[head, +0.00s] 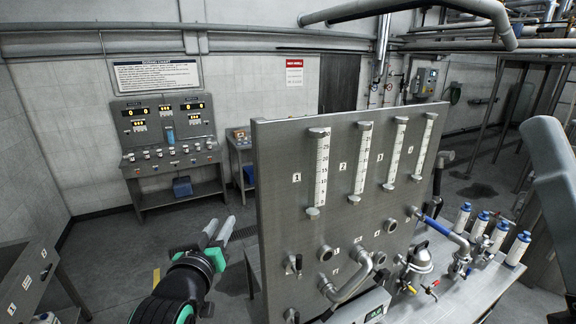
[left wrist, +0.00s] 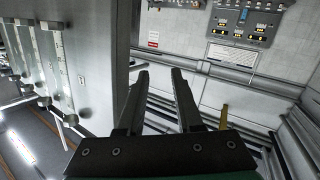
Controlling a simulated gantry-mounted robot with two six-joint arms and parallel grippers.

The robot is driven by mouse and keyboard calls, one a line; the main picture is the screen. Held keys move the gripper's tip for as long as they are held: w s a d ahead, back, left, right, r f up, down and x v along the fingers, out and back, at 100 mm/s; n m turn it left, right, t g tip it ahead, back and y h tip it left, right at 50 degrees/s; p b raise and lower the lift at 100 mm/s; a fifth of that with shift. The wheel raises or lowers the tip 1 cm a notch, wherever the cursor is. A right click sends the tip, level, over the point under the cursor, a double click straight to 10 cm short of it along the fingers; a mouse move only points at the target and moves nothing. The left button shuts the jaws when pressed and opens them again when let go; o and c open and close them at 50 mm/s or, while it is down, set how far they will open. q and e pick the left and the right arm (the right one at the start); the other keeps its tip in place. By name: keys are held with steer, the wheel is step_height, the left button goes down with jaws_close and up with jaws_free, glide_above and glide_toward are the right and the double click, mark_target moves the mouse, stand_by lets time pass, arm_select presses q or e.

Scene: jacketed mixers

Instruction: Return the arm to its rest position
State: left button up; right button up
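My left gripper (head: 218,232) is in the lower middle of the head view, in the air to the left of the grey panel (head: 275,190). In the left wrist view its two fingers (left wrist: 160,85) stand apart with nothing between them. The panel also fills the left of that view (left wrist: 95,50). The gripper appears apart from the panel. A grey arm link of mine (head: 550,165) shows at the right edge of the head view. My right gripper is not in view.
The panel carries several numbered gauge tubes (head: 322,170), with knobs and pipes below. Several white bottles with blue caps (head: 519,248) stand on the bench (head: 440,300) at right. A control console (head: 168,135) stands at the back wall. The floor (head: 115,245) to the left is open.

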arm_select(q)
steer(key=s+a+r+t, duration=0.3)
steer(key=s+r+t, duration=0.35)
steer(key=r, duration=0.75)
steer(key=s+r+m+t, duration=0.1)
steer(key=s+r+t, duration=0.1)
steer(key=s+r, duration=0.4)
steer(key=s+r+m+t+h, duration=0.1)
steer(key=s+r, duration=0.5)
steer(key=s, duration=0.8)
steer(key=shift+s+a+r+m+t, duration=0.3)
steer(key=shift+r+m+t, duration=0.1)
steer(key=shift+t, duration=0.35)
